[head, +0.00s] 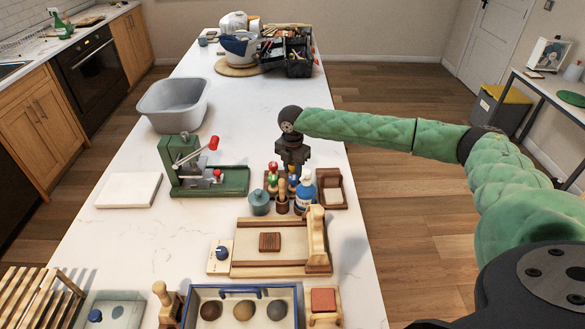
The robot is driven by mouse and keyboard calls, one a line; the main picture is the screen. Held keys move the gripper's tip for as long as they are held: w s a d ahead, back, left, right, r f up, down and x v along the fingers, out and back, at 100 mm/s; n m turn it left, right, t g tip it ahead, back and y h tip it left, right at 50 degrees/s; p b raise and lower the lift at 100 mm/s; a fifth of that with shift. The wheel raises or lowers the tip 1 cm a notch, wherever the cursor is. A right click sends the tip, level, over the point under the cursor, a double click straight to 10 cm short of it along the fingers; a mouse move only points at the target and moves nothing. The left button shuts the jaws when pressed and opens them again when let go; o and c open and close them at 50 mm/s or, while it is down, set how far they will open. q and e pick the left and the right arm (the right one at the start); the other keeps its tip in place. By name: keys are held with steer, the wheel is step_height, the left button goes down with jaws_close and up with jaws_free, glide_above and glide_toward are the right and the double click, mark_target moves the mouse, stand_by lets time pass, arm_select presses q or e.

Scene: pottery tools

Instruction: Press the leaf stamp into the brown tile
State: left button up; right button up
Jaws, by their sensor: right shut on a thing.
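The brown tile (269,242) is a small square lying flat on the pale bed of a wooden frame (280,270), near the middle of the table. My right gripper (292,170) points down over a small rack of tools with red, yellow and blue tops, beyond the tile. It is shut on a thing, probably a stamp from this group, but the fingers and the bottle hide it. I cannot tell which handle carries the leaf stamp, as no stamp face shows. My left gripper is not in view.
A teal jar (259,203), a wooden-handled tool (282,197) and a blue-and-white bottle (305,192) stand between the gripper and the tile. A wooden upright (316,236) rises right of the tile. A green press (200,172) stands left.

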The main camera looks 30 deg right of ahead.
steer(key=o, duration=1)
steer(key=shift+f, duration=0.1)
steer(key=shift+o, duration=0.2)
step_height(320, 180, up, 2)
steer(key=shift+r+b, duration=0.15)
steer(key=shift+b, duration=0.6)
step_height(320, 180, up, 4)
steer(key=shift+r+b, duration=0.15)
steer(key=shift+b, duration=0.55)
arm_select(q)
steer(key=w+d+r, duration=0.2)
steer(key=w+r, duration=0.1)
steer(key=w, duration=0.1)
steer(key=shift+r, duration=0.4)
arm_select(e)
steer(key=shift+r, duration=0.6)
